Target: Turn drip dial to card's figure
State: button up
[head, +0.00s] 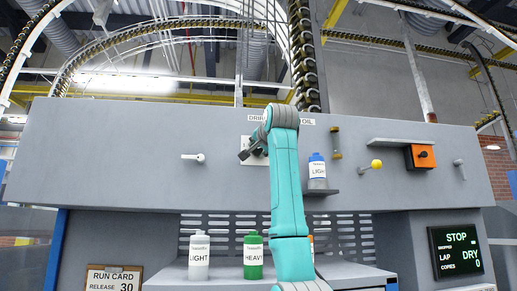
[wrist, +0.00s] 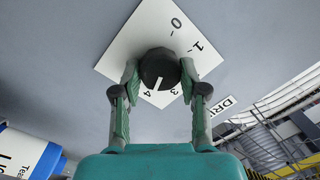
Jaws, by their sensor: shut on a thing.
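The drip dial is a dark round knob (wrist: 158,66) on a white plate (wrist: 128,44) in the wrist view. The figures 0, 1, 3 and 4 show on the plate; no 2 is visible. The knob's white pointer mark points toward the side of the 4. My gripper (wrist: 160,76) is shut on the knob, one finger on each side. In the head view my gripper (head: 252,150) is at the panel and hides most of the dial. The run card (head: 113,279) at bottom left reads "RELEASE 30"; its lower part is cut off.
A blue-and-white LIGHT bottle (head: 317,170) stands on a small shelf right of my arm. White LIGHT (head: 199,256) and green HEAVY (head: 252,257) bottles stand on the ledge below. A yellow-knobbed lever (head: 376,164), an orange box (head: 421,156) and a STOP/DRY display (head: 456,249) are further right.

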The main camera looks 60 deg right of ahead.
jog(key=shift+f, duration=0.1)
jog(key=o, duration=1.1)
jog(key=shift+o, duration=0.2)
jog(key=v, duration=1.2)
